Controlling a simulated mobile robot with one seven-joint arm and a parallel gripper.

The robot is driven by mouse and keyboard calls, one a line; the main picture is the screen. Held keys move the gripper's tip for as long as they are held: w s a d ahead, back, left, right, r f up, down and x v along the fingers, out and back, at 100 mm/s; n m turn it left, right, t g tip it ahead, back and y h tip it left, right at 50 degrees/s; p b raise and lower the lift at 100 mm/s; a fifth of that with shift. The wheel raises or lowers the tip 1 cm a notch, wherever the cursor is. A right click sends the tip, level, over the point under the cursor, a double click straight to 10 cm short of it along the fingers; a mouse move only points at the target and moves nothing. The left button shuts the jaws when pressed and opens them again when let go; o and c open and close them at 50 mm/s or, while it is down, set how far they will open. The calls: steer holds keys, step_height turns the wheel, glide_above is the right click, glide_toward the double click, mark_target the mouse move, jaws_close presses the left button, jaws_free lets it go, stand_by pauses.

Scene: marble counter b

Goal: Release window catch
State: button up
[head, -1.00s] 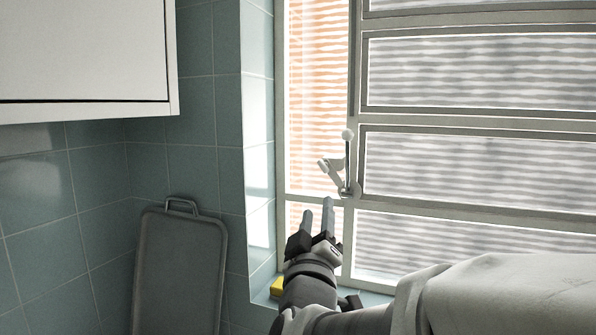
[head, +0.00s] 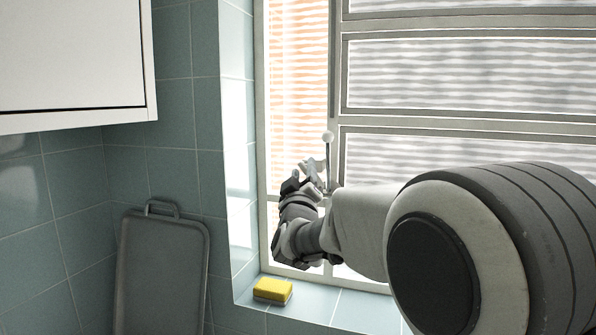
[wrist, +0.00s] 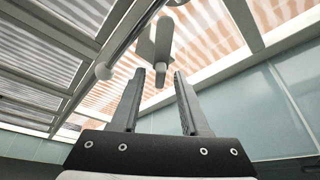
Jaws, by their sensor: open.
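The window catch (head: 310,165) is a pale handle on the upright window frame, partly hidden by my gripper in the head view. My gripper (head: 303,178) points up at the catch from just below. In the wrist view, the catch (wrist: 163,42) hangs above the tips of my open gripper (wrist: 170,71), its lower end near and partly between the tips. I cannot tell whether they touch.
Louvred panes (head: 450,75) fill the window to the right. A yellow sponge (head: 272,289) lies on the tiled sill. A grey tray (head: 160,270) leans against the tiled wall at left, below a white cabinet (head: 70,55).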

jaws_close()
steer(key=shift+f+b, duration=0.15)
steer(key=shift+b, duration=0.25)
steer(key=shift+m+b, duration=0.35)
steer(key=shift+m, duration=0.15)
steer(key=m+h+b, duration=0.2)
steer(key=shift+a+f+m+b, duration=0.1)
steer(key=shift+f+m+b, duration=0.05)
steer(key=shift+m+b, duration=0.15)
steer(key=m+h+b, duration=0.1)
steer(key=m, duration=0.2)
steer(key=m+h+b, duration=0.2)
steer(key=m, duration=0.2)
steer(key=shift+w+r, duration=0.1)
steer(key=shift+r, duration=0.1)
steer(key=shift+m+g+h, duration=0.3)
steer(key=shift+h, duration=0.1)
